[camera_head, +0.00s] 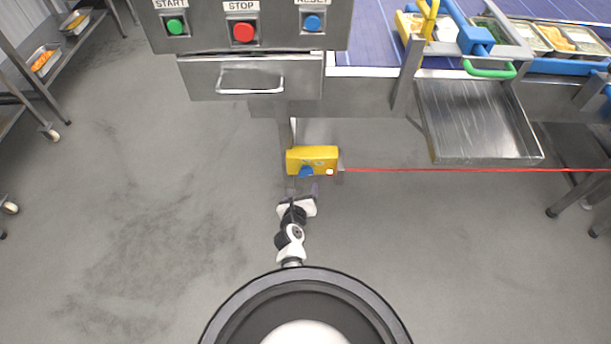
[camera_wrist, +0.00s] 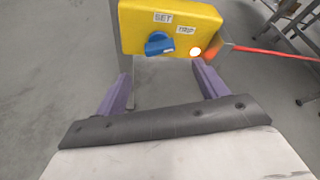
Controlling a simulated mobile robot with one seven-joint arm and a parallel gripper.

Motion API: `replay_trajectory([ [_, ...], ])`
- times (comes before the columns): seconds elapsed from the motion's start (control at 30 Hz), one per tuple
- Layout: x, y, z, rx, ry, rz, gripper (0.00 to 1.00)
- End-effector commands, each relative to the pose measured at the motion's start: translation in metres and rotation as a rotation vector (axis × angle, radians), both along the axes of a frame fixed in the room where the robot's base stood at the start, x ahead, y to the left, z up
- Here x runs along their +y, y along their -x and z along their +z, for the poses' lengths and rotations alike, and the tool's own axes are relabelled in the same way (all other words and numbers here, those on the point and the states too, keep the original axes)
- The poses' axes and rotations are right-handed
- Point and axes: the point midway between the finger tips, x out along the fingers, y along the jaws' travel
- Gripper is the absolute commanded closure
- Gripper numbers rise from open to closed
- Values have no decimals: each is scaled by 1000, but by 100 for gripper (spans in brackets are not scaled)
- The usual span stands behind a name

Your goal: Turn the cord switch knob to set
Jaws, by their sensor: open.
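The cord switch is a yellow box (camera_head: 322,154) low under the machine in the head view; it also fills the upper middle of the wrist view (camera_wrist: 140,15). Its blue knob (camera_wrist: 159,44) is on the front face, under a SET label (camera_wrist: 163,17) and left of a TRIP label (camera_wrist: 186,30). An orange-white lamp (camera_wrist: 196,52) glows at the lower right of the face. My gripper (camera_wrist: 160,82) is open, its two purple fingers apart and empty. The knob lies ahead of the gap between the fingertips, and neither finger appears to touch it.
A red cord (camera_head: 470,170) runs right from the box. A control panel (camera_head: 250,42) with START, STOP and RESET buttons and a drawer (camera_head: 250,82) stand above. A metal tray (camera_head: 478,115) juts out at the right. The grey floor (camera_head: 130,220) is clear at left.

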Motion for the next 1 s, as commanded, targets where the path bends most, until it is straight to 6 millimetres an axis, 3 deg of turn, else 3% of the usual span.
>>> replay_trajectory([
  [0.2, -6, -42, -16, -2, 1, 0, 28],
  [0.43, -11, -73, -28, -2, 1, 1, 28],
  [0.63, -13, -85, -32, -2, 1, 3, 28],
  [0.9, -13, -86, -31, -2, 1, 3, 28],
  [1.0, -13, -86, -31, -2, 1, 3, 39],
])
